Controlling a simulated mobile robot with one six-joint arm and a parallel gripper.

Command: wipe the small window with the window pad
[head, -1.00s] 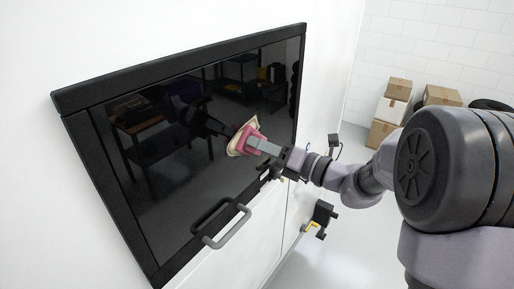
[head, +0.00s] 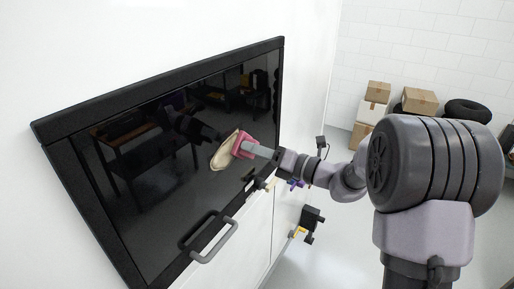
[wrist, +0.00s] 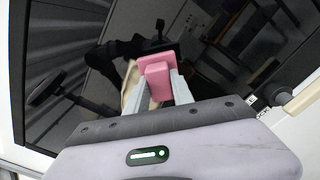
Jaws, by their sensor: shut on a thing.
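The small window (head: 150,190) is a dark, glossy pane in a black frame on the white wall, with a grey handle at its lower edge. The window pad has a pink grip (head: 241,146) and a cream pad face (head: 222,151). My gripper (head: 252,149) is shut on the pink grip, which also shows between the fingers in the wrist view (wrist: 158,80). The cream face is towards the glass, at the right half of the pane, and appears to touch it. Most of the face is hidden behind the grip in the wrist view.
The grey handle (head: 216,243) sticks out below the pane. A black bracket with a yellow part (head: 308,222) stands out from the wall lower right. Cardboard boxes (head: 372,108) and black tyres (head: 467,111) lie at the back. The floor between is clear.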

